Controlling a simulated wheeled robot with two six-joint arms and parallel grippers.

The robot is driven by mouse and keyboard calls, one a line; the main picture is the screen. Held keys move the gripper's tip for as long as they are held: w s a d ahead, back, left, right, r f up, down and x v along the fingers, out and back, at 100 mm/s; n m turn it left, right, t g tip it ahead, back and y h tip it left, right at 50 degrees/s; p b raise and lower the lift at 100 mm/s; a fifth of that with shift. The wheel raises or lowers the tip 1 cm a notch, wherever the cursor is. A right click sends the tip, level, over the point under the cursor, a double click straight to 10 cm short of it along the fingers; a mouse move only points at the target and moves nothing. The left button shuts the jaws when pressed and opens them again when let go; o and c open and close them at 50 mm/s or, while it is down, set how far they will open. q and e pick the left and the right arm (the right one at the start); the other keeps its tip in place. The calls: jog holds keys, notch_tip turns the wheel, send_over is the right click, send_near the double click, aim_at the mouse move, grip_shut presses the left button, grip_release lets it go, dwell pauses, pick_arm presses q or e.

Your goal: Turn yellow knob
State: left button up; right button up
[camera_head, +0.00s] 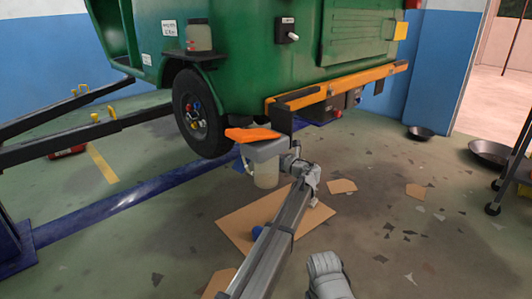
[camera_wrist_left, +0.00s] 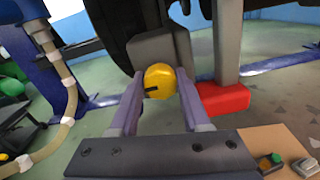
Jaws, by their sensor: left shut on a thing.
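The round yellow knob (camera_wrist_left: 160,78) has a dark slot on its face and sits in front of a grey block below the dark underside of the vehicle. In the left wrist view, my left gripper (camera_wrist_left: 160,88) has one finger on each side of the knob and is shut on it. In the head view, my left arm reaches up from the bottom to below the green rickshaw's (camera_head: 245,65) rear corner. The knob and fingertips cannot be made out there.
A red block (camera_wrist_left: 225,98) sits close right of the fingers. The rickshaw's wheel (camera_head: 197,112) and orange bumper (camera_head: 340,84) are near my arm. A blue lift beam (camera_head: 140,195) crosses the floor at left. Cardboard (camera_head: 235,222) lies underneath; dark pans stand at right.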

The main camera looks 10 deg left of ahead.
pick_arm(q)
grip_shut()
jog(key=shift+n, duration=0.3)
jog(key=n, duration=0.5)
jog(key=shift+n, duration=0.3)
jog(key=n, duration=1)
jog(key=shift+y+b, duration=0.3)
jog(key=n, duration=1.1)
jog(key=shift+g, duration=0.3)
